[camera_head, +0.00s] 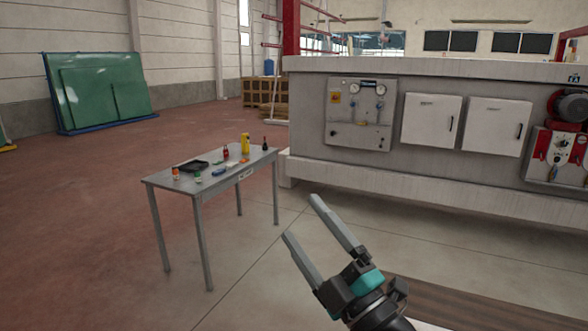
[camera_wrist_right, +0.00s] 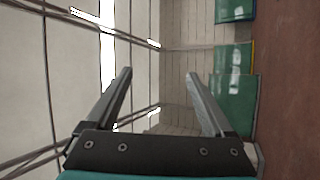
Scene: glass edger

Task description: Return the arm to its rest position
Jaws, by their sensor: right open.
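My right gripper (camera_head: 299,218) is in the lower middle of the head view, raised in the air in front of the machine and to the right of the grey table. Its two long grey fingers are spread apart and nothing is between them. In the right wrist view the same gripper (camera_wrist_right: 158,90) is open and empty, with the hall's wall and ceiling behind it, turned sideways. My left gripper does not show in either view.
A grey table (camera_head: 168,182) holds a black tray (camera_head: 193,166), a yellow bottle (camera_head: 245,144) and several small items. A long grey machine (camera_head: 430,185) with white doors stands behind the gripper. Green glass sheets (camera_head: 100,90) lean at the far left. Floor between is clear.

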